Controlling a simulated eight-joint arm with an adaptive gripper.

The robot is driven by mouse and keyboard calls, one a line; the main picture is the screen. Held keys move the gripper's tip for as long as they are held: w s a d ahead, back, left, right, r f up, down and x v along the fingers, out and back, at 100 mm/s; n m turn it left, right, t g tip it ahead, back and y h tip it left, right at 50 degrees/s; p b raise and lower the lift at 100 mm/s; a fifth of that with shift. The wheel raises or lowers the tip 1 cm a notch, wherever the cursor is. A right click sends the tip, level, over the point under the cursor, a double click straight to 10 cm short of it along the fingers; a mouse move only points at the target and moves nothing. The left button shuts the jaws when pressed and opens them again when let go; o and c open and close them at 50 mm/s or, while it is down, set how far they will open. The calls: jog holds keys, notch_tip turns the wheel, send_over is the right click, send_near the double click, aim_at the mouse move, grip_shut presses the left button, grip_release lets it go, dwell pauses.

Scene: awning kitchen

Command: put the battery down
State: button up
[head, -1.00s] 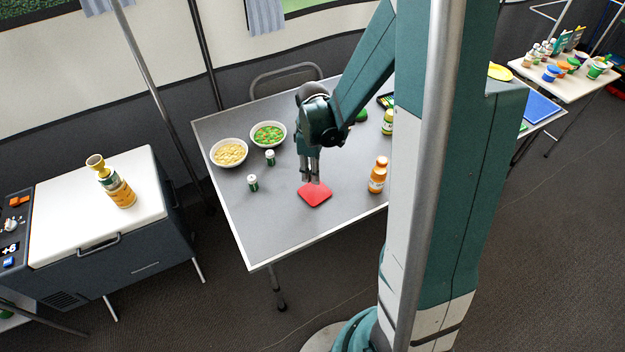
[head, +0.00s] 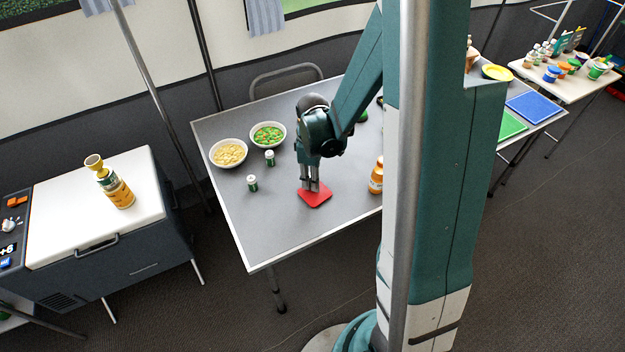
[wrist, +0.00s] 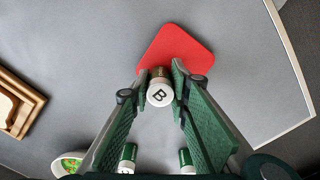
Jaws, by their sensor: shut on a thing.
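A battery (wrist: 160,92) with a white end marked B is between the fingertips of my gripper (wrist: 159,78) in the wrist view. My gripper is shut on it. In the head view my gripper (head: 310,188) points down over the red square mat (head: 318,201), at its far left part. The battery is hidden by the fingers there. The mat also shows in the wrist view (wrist: 180,48), just beyond the battery. I cannot tell whether the battery touches the mat.
Two green-and-white batteries stand on the grey table, one nearer (head: 252,183) and one farther (head: 270,158). Two bowls, one of pale food (head: 229,153) and one of green and orange food (head: 267,135), stand behind them. An orange bottle (head: 376,178) stands right of the mat.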

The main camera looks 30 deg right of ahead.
jog(key=shift+f, duration=0.15)
jog(key=o, duration=1)
jog(key=shift+c, duration=0.2)
jog(key=shift+r, duration=0.2)
jog(key=shift+r+p, duration=1.55)
jog(key=shift+r, duration=4.4)
